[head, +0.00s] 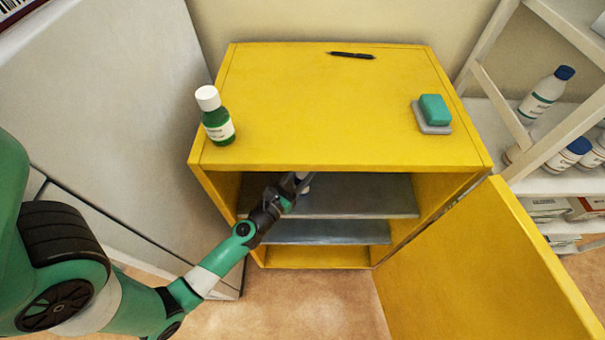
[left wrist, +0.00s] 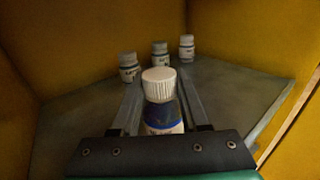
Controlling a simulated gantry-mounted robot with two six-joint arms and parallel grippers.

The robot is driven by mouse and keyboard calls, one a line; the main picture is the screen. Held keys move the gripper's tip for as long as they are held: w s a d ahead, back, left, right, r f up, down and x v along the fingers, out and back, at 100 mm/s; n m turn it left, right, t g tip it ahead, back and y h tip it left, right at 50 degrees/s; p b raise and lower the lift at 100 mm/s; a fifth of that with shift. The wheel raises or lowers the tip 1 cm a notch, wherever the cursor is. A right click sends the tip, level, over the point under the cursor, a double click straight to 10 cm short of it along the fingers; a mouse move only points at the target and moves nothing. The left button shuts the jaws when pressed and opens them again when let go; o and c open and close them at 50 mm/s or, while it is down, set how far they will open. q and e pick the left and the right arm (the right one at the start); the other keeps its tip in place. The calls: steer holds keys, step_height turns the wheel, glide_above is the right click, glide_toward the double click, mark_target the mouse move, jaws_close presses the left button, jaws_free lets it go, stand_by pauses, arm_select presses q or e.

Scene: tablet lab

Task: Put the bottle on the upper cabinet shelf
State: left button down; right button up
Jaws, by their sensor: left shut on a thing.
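The yellow cabinet (head: 325,110) stands with its door (head: 480,270) swung open to the right. Inside are an upper grey shelf (head: 360,196) and a lower one (head: 330,232). My left gripper (head: 300,182) reaches into the upper compartment, its tips partly hidden under the cabinet top. In the left wrist view it is shut on a white-capped bottle (left wrist: 160,86) with a blue and white label, upright between the fingers. The bottle is over or on the grey shelf (left wrist: 75,125); I cannot tell whether its base touches. My right gripper is not in view.
Several small white bottles (left wrist: 160,50) stand at the back of that shelf. On the cabinet top are a green bottle (head: 218,122), a black pen (head: 351,55) and a teal block (head: 435,109) on a grey piece. A white rack (head: 500,110) with bottles stands right.

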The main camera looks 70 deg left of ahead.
arm_select(q)
steer(key=shift+f, duration=0.1)
steer(key=c, duration=0.8)
jaws_free()
steer(key=shift+f, duration=0.1)
steer(key=shift+c, duration=0.2)
steer(key=o, duration=0.4)
steer(key=shift+o, duration=0.2)
steer(key=shift+r, duration=0.3)
steer(key=b+v, duration=0.4)
steer(key=v, duration=0.8)
